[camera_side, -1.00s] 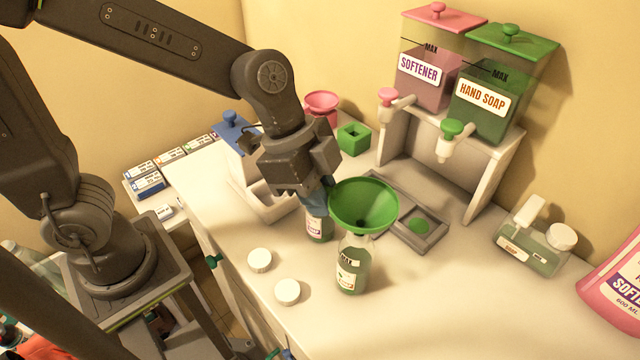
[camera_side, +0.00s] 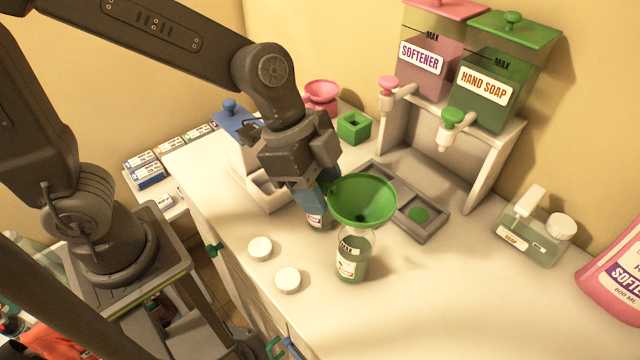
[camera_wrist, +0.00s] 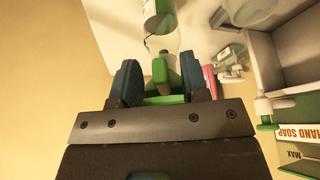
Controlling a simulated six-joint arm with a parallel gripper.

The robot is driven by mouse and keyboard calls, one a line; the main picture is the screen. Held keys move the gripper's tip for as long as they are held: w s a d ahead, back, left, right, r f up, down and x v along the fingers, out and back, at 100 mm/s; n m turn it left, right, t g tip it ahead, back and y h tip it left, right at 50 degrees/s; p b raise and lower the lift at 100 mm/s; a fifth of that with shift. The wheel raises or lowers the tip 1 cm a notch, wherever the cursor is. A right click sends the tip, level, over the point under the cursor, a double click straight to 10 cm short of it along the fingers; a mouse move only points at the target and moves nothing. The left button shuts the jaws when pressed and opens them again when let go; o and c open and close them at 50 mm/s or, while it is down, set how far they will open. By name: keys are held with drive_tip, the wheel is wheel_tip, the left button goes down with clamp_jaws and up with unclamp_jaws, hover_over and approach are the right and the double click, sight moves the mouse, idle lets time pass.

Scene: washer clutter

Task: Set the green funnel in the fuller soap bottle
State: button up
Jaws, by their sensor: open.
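The green funnel (camera_side: 362,200) sits over the mouth of the front clear soap bottle (camera_side: 351,262), its spout at the neck and its cone upright. Green liquid stands in that bottle's lower part. A second soap bottle (camera_side: 317,221) stands behind and left, mostly hidden by my gripper, so I cannot compare the levels. My gripper (camera_side: 322,196) is at the funnel's left rim. In the wrist view, its blue fingers (camera_wrist: 161,78) are spread apart, with green funnel parts (camera_wrist: 161,71) between them. I cannot tell whether a finger touches the funnel.
Two white caps (camera_side: 260,248) lie left of the front bottle. A grey tray (camera_side: 432,231) lies behind it, below the dispenser stand (camera_side: 485,180).

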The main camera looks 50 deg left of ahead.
drive_tip(key=v, duration=1.3)
drive_tip(key=s+a+f+n+t+y, duration=0.2)
drive_tip(key=a+n, duration=0.3)
drive_tip(key=n, duration=0.1)
drive_tip(key=s+a+f+n+t+y, duration=0.1)
drive_tip(key=s+a+f+n+y, duration=0.1)
drive_tip(key=a+n, duration=0.4)
drive_tip(key=shift+s+a+f+n+t, duration=0.3)
drive_tip(key=shift+s+f+n+t, duration=0.15)
drive_tip(key=shift+f+n, duration=0.35)
